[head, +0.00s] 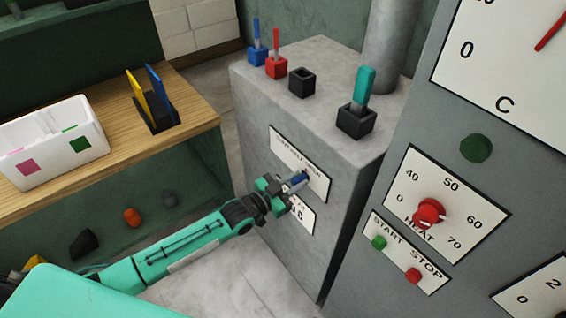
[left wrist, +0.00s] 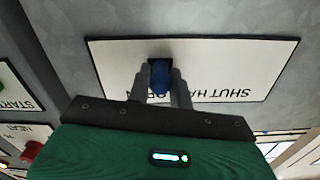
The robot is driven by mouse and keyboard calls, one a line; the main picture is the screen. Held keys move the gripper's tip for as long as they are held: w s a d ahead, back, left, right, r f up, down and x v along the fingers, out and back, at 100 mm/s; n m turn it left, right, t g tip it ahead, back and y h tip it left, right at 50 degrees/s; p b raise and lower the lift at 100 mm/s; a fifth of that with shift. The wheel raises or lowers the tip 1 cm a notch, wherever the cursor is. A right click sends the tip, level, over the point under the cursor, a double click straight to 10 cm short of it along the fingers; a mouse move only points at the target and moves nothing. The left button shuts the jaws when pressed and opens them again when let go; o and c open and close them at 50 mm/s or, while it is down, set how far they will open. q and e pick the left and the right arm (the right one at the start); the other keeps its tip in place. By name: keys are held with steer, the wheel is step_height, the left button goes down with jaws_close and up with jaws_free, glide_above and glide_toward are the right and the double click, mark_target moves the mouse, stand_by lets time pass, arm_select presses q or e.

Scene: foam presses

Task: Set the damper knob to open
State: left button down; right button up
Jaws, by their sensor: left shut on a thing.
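The damper knob (head: 300,180) is a small blue knob on a white label plate (head: 285,143) on the side of the grey cabinet. In the left wrist view the blue knob (left wrist: 159,78) sits between the two grey fingers, and the plate (left wrist: 235,62) appears upside down. It reads SHUT, then partly hidden letters, with the fingers covering the middle of the wording. My left gripper (head: 290,186) is shut on the knob, and it also shows in the left wrist view (left wrist: 161,82). I cannot tell which setting the knob points to. My right gripper is out of view.
The cabinet (head: 260,95) has blue (head: 257,54), red (head: 276,66) and teal (head: 363,95) levers on top. A control panel stands right, with a red heat knob (head: 430,212) and start (head: 379,243) and stop (head: 413,276) buttons. A wooden shelf (head: 190,115) is left.

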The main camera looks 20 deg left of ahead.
arm_select(q)
steer(key=shift+s+d, duration=0.6)
steer(key=shift+d, duration=0.2)
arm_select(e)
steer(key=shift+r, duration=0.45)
arm_select(q)
steer(key=c, duration=1.3)
jaws_free()
steer(key=shift+s+d, duration=0.1)
steer(key=shift+o, duration=0.2)
steer(key=shift+s+a+f, duration=0.1)
steer(key=shift+s+a, duration=0.1)
steer(key=shift+a, duration=0.1)
steer(key=b+v, duration=0.2)
steer(key=v, duration=1.1)
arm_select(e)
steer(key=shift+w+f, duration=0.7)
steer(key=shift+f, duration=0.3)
